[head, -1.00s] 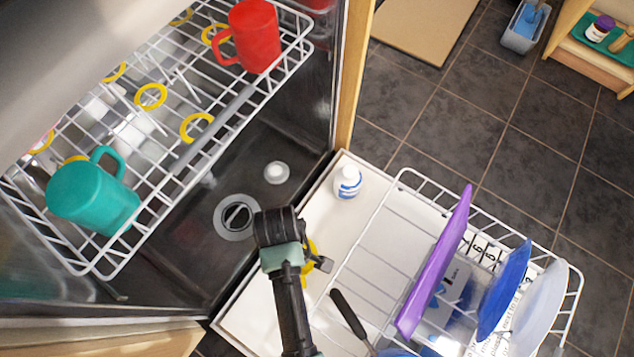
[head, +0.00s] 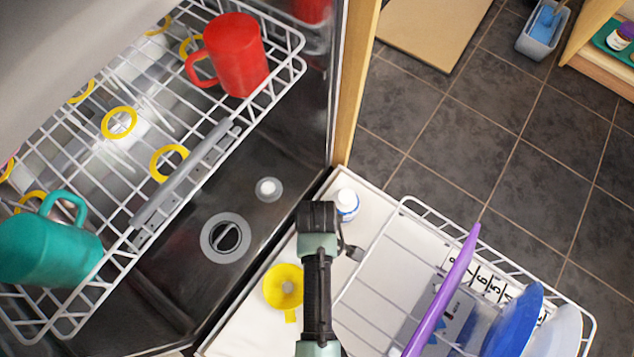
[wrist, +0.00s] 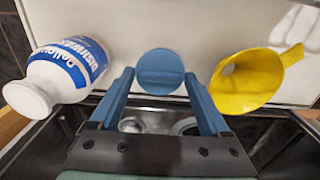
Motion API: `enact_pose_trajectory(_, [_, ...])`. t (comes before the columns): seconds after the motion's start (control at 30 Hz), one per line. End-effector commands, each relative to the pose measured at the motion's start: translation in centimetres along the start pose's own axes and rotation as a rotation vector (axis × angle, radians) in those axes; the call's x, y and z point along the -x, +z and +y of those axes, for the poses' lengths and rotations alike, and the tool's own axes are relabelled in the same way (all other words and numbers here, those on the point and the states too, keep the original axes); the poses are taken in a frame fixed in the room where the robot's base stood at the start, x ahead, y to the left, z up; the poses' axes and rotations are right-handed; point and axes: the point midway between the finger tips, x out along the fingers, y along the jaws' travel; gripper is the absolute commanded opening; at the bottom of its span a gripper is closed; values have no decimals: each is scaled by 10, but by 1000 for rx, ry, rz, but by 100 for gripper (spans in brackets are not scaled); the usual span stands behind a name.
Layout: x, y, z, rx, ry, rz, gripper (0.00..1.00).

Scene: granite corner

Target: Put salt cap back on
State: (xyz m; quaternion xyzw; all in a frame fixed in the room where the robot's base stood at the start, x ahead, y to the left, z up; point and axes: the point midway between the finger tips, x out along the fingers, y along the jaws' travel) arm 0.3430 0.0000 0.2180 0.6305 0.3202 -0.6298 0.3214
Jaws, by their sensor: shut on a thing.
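The salt cap, a blue disc with a raised bar across it (wrist: 160,64), is between the fingertips of my gripper (wrist: 160,80). The gripper is shut on it, with one blue finger on each side. In the head view my arm's end hides the fingers and cap. A grey ring with a dark centre and a slanted bar (head: 225,238) sits in the dishwasher floor, left of my arm; it looks like the salt opening. The held cap is apart from it, over the open door (head: 245,335).
A yellow funnel (head: 283,288) stands on the door left of my arm; a white-and-blue bottle (head: 347,203) is behind it. A small white round fitting (head: 268,189) is near the ring.

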Motion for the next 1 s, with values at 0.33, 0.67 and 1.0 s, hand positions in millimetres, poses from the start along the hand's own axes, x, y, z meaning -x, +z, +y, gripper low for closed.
enact_pose_trajectory(0.33, [-36,0,0,0,1,0,28])
enact_pose_trajectory(0.67, [-37,0,0,0,0,0,28])
enact_pose_trajectory(1.0, [-37,0,0,0,0,0,100])
